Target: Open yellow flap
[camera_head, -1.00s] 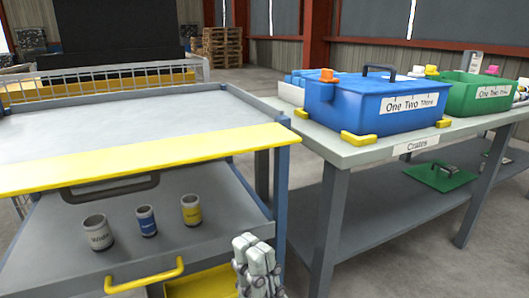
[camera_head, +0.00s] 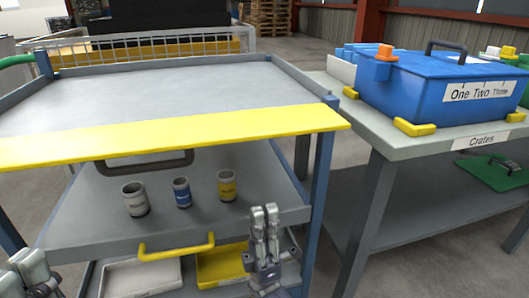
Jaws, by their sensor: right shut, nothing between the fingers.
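The yellow flap (camera_head: 185,134) is a long flat strip across the front edge of the grey cart top (camera_head: 170,95). A dark handle (camera_head: 145,163) hangs just below its front edge, left of middle. My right gripper (camera_head: 264,212) is shut and empty, fingers pointing up, in front of the cart's middle shelf and below the right part of the flap. It is apart from the flap. My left gripper (camera_head: 30,268) shows at the bottom left corner, partly cut off, and its fingers are unclear.
White (camera_head: 140,278) and yellow (camera_head: 222,265) bins sit below. A table at right holds a blue crate (camera_head: 430,92).

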